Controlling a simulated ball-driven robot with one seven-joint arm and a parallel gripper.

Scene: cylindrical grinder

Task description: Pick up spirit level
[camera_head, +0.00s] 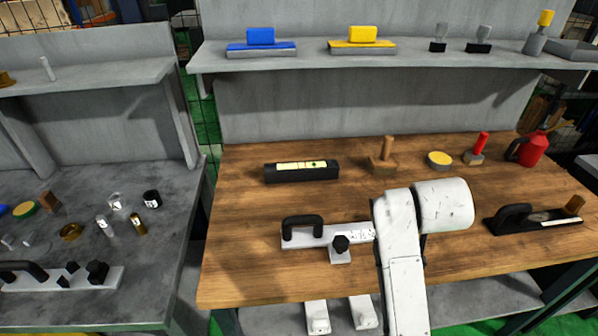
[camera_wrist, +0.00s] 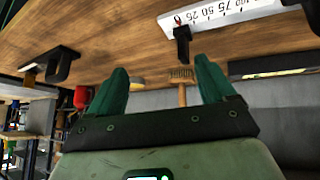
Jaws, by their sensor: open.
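The spirit level (camera_head: 301,172), a long black bar with a pale yellow strip on top, lies flat on the wooden bench at its back left. It also shows at the right edge of the wrist view (camera_wrist: 262,69), partly cut off. My gripper (camera_wrist: 162,66) shows in the wrist view as two green fingers spread apart, with nothing held between them. The spirit level is apart from the fingers, to the right of them in that view. In the head view the gripper is hidden behind my white arm.
A white scaled tool (camera_head: 316,238) with a black handle lies in front of the spirit level. A wooden-handled brush (camera_head: 384,158), a round yellow tin (camera_head: 439,159), a red can (camera_head: 531,150) and a black tool (camera_head: 514,219) lie to the right. A grey shelf (camera_head: 310,57) stands behind.

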